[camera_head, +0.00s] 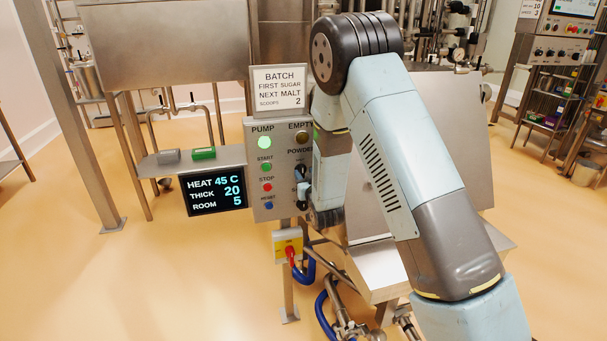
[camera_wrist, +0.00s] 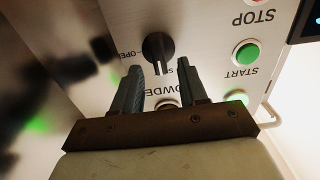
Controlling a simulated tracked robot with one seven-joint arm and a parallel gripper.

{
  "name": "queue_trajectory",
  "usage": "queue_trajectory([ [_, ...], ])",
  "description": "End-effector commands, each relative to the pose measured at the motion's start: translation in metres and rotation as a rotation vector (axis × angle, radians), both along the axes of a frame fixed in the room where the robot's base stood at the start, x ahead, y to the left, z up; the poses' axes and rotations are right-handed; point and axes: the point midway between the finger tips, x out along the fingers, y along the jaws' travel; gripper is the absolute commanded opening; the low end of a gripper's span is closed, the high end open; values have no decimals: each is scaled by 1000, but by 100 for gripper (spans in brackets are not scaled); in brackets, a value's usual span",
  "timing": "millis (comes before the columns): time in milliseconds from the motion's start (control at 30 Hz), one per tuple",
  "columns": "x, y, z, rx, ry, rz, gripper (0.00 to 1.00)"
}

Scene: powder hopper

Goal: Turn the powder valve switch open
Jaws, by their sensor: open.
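The powder valve switch is a black rotary knob (camera_wrist: 158,46) on the steel panel, seen upside down in the wrist view. Its raised bar runs roughly up and down in that view, and a label ending in "OPEN" lies to its left. In the head view the switch (camera_head: 300,172) is under the "POWDER" label, partly hidden by my arm. My gripper (camera_wrist: 160,66) is open, one finger to each side of the knob's lower end in the wrist view. I cannot tell whether either finger touches it. The fingers partly cover the "POWDER" label.
A yellow and red isolator (camera_head: 289,247) is below. A display (camera_head: 216,197) hangs left. Open floor lies at lower left.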

Motion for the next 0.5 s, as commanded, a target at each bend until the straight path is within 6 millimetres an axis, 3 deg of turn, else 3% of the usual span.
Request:
queue_trajectory([
  [200,17,5,0,-1,0,0,43],
  [500,20,5,0,0,0,0,43],
])
